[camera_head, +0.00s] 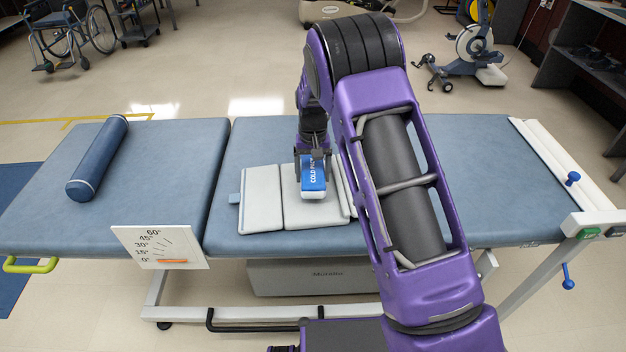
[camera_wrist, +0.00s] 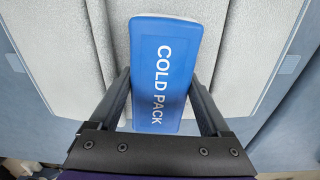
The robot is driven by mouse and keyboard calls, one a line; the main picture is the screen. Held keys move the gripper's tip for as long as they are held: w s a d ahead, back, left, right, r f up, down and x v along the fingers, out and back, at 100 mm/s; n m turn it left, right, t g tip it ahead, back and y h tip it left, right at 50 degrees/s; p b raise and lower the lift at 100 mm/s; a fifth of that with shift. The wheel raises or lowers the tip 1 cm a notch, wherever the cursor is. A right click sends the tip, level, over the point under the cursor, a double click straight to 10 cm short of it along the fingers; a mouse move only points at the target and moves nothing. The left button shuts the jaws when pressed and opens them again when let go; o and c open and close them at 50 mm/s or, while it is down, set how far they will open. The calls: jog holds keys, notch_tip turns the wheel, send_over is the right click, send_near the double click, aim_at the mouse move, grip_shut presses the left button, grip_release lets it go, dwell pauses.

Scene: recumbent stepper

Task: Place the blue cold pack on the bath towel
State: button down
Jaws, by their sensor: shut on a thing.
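The blue cold pack (camera_head: 313,180), with white lettering and a pale end, is between the fingers of my gripper (camera_head: 313,157). In the wrist view the cold pack (camera_wrist: 165,62) lies lengthwise between the two dark fingers of my gripper (camera_wrist: 159,82), which are shut on its sides. Below it is a light grey cloth in flat panels, which looks like the bath towel (camera_head: 262,200), on the blue treatment table. The towel (camera_wrist: 68,40) also fills much of the wrist view. The pack is over the towel; I cannot tell whether they touch.
The treatment table (camera_head: 490,175) has bare padding at the right. A blue bolster (camera_head: 98,158) lies on its left section. An angle gauge card (camera_head: 160,246) stands at the front edge. A white rail (camera_head: 545,160) runs along the right end.

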aim_at(313, 170)
jog(key=shift+f, duration=0.95)
jog(key=shift+f, duration=0.1)
jog(key=shift+f, duration=0.15)
grip_release()
notch_tip(313, 170, up, 12)
jog(key=shift+r+p, duration=0.2)
jog(key=shift+p, duration=0.5)
